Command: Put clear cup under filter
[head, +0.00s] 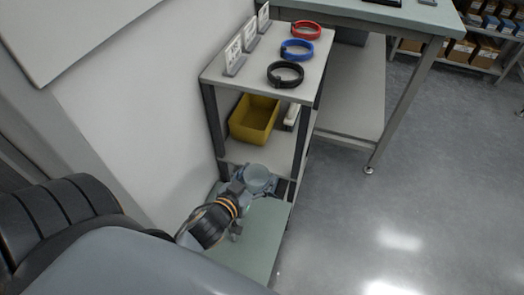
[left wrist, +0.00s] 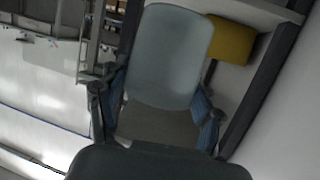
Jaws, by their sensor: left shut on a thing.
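A clear, pale cup (head: 257,176) is in my left gripper (head: 256,187), above the green surface near the lower shelf of the rack. In the left wrist view the cup (left wrist: 166,55) looks translucent and grey-blue and sits between the two fingers of the left gripper (left wrist: 155,105), which are shut on it. Part of the cup's side is behind the fingers. I cannot make out a filter in either view. My right gripper is not in view.
A grey shelf rack (head: 233,152) holds a yellow bin (head: 254,118), which also shows in the left wrist view (left wrist: 232,42). Black (head: 285,74), blue (head: 297,49) and red (head: 305,30) rings lie on its top. A green surface (head: 250,250) lies below. Open floor is at right.

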